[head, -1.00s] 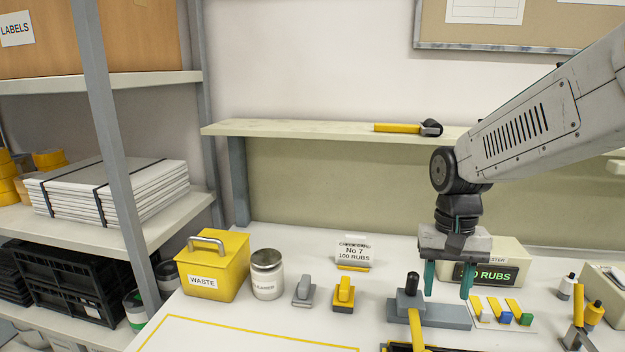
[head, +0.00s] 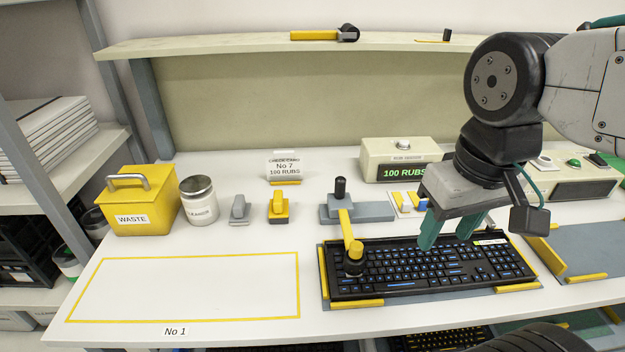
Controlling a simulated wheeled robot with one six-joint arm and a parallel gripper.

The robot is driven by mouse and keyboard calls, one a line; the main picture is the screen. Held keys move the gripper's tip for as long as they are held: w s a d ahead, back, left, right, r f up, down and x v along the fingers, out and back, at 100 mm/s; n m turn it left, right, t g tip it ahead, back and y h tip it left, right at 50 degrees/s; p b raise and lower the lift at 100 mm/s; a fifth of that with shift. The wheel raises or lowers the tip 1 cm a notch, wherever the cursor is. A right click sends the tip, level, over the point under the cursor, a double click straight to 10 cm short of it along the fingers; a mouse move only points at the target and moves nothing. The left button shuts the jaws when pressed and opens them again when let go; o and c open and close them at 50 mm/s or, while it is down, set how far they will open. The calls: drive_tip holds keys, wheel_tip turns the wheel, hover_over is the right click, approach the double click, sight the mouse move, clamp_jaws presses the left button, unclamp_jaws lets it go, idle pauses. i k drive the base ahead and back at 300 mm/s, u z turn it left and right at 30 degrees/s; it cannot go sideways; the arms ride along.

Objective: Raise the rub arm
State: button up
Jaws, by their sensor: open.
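The rub arm (head: 348,228) is a yellow bar reaching forward from a grey base (head: 360,212) with a dark upright post (head: 340,188). Its dark round tip (head: 354,264) is down at the left end of the black keyboard (head: 425,268), and it appears to rest on the keys. The keyboard lies in a grey holder with yellow edge strips (head: 357,303). My gripper (head: 450,230) is open, its teal fingers pointing down over the keyboard's back edge. It is to the right of the rub arm and apart from it, with nothing between the fingers.
A counter box reading 100 RUBS (head: 398,160) stands behind my gripper. Left are a yellow waste bin (head: 142,205), a cleaner jar (head: 199,205) and two small stamp-like blocks. A yellow-outlined area (head: 185,287) at front left is empty. A shelf (head: 230,45) runs above the back.

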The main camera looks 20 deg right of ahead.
sight(354, 257)
drive_tip(key=k, duration=0.5)
drive_tip(key=z, duration=1.1)
drive_tip(key=i, duration=0.2)
drive_tip(key=u, duration=0.25)
